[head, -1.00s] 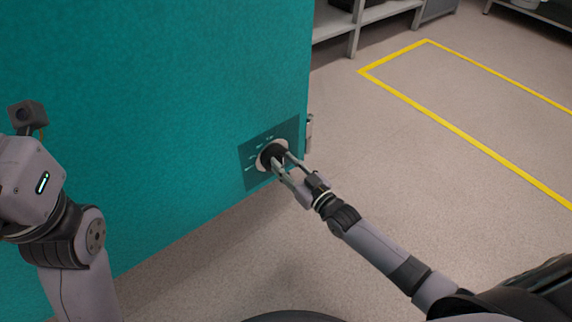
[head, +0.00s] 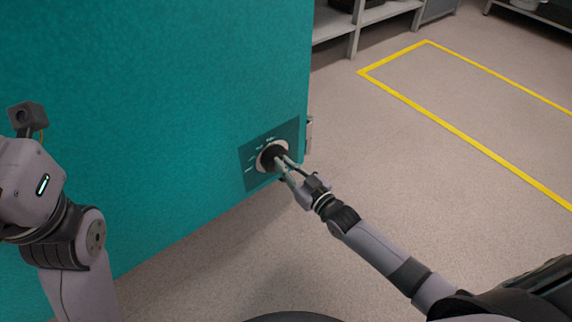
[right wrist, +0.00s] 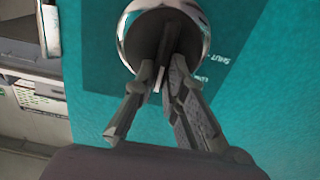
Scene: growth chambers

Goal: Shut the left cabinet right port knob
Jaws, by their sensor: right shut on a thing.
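The port knob (head: 272,156) is a dark round knob with a pale metal ring, set on a darker label panel (head: 249,178) low on the teal cabinet (head: 170,110). My right gripper (head: 281,162) is at the knob, its fingers shut on the knob's grip. In the right wrist view the knob (right wrist: 196,12) shows as a shiny ring with a dark centre, and the fingers (right wrist: 160,75) close on a bar in it. The word "SHUT" is readable on the panel beside it. My left arm is at the left edge; its fingers are out of view.
A small metal fitting (head: 309,135) sits on the cabinet's right edge. Grey shelving (head: 355,38) stands behind. A yellow floor outline (head: 450,122) marks open floor to the right, which is clear.

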